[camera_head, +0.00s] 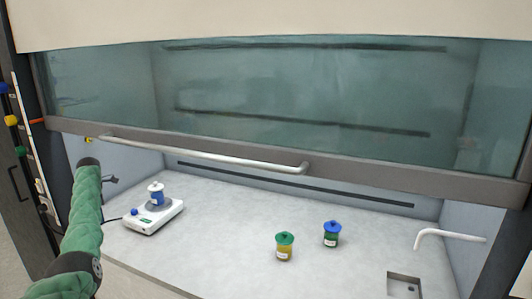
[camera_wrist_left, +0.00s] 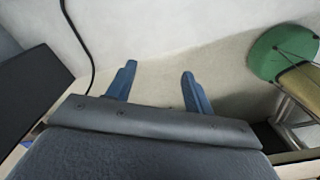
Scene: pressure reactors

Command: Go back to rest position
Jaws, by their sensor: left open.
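My left arm, in a green sleeve, comes in from the left in the head view and reaches up at the left front of the fume hood. In the left wrist view my left gripper (camera_wrist_left: 157,82) has its two blue fingers apart with nothing between them. Pale floor or wall shows behind them. My right gripper is in neither view.
The hood sash (camera_head: 300,95) is raised partway, with a white handle bar (camera_head: 210,155). On the worktop stand a white stirrer (camera_head: 155,217) bearing a blue-capped vessel (camera_head: 156,194), a green-lidded jar (camera_head: 284,247) and a blue-lidded jar (camera_head: 331,234). Stools (camera_wrist_left: 283,52) show right in the wrist view.

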